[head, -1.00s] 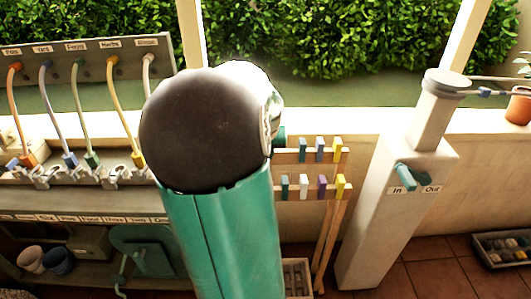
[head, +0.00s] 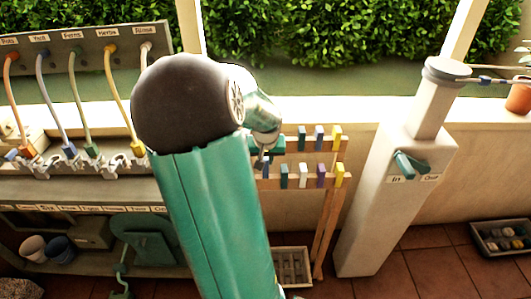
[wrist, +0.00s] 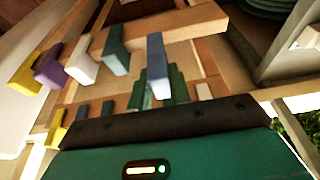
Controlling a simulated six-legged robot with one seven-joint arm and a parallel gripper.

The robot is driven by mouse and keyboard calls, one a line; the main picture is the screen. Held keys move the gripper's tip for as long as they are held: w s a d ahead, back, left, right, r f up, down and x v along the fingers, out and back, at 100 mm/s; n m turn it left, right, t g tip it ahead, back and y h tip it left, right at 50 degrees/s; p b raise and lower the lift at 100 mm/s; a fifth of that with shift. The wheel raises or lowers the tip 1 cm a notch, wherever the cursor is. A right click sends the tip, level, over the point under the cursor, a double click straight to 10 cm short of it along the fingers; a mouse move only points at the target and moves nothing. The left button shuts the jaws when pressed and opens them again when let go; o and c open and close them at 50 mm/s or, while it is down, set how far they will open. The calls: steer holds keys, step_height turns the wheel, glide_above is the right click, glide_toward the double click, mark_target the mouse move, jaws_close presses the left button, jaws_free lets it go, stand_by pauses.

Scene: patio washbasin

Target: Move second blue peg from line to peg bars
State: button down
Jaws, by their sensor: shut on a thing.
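A blue peg (wrist: 157,62) is at the lower peg bar (wrist: 190,27) in the wrist view, beside a teal peg (wrist: 116,50). My gripper (wrist: 152,95) is shut on its near end. In the head view my gripper (head: 262,160) is at the left end of the lower bar (head: 272,184), partly hidden by my arm. The upper bar (head: 328,155) carries teal, blue and yellow pegs. The lower bar also carries teal, white, purple and yellow pegs. The line (head: 508,80) runs right from the post, with a blue peg (head: 484,93) on it.
The pale post (head: 385,215) with a teal tap handle (head: 408,165) stands right of the peg bars. Hose ends and a shelf (head: 80,190) are on the left. Trays (head: 290,252) and (head: 502,252) lie on the tiled floor.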

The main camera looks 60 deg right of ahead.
mark_target(265, 168)
steer(key=shift+f, duration=2.4)
steer(key=c, duration=1.2)
jaws_free()
steer(key=shift+r, duration=0.15)
steer(key=shift+r, duration=3.9)
